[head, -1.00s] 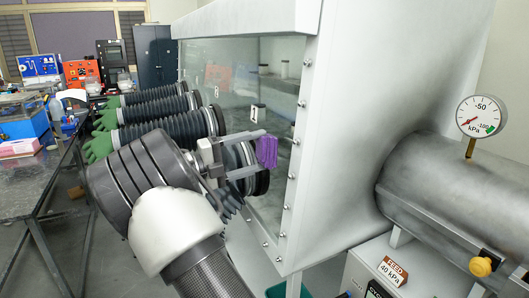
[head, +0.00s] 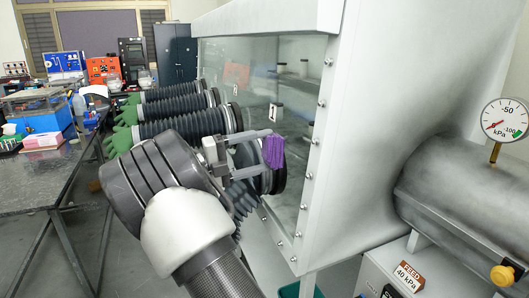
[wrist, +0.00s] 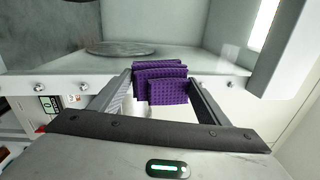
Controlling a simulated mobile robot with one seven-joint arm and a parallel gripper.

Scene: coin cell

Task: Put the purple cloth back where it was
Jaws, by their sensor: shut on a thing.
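The purple cloth (head: 273,150) is held folded at the tips of my gripper (head: 256,157), in front of the glove box window in the head view. In the wrist view the cloth (wrist: 161,84) shows as several dimpled purple layers between the two fingers of my gripper (wrist: 160,92). The fingers are shut on it, one on each side. The cloth hangs in the air. I cannot tell from these frames which spot it came from.
The glove box (head: 345,130) stands close by on the right, with black ribbed glove sleeves (head: 185,128) sticking out left. A grey cylinder (head: 450,190) with a pressure gauge (head: 506,119) is at far right. A cluttered bench (head: 40,180) is at left, with open floor before it.

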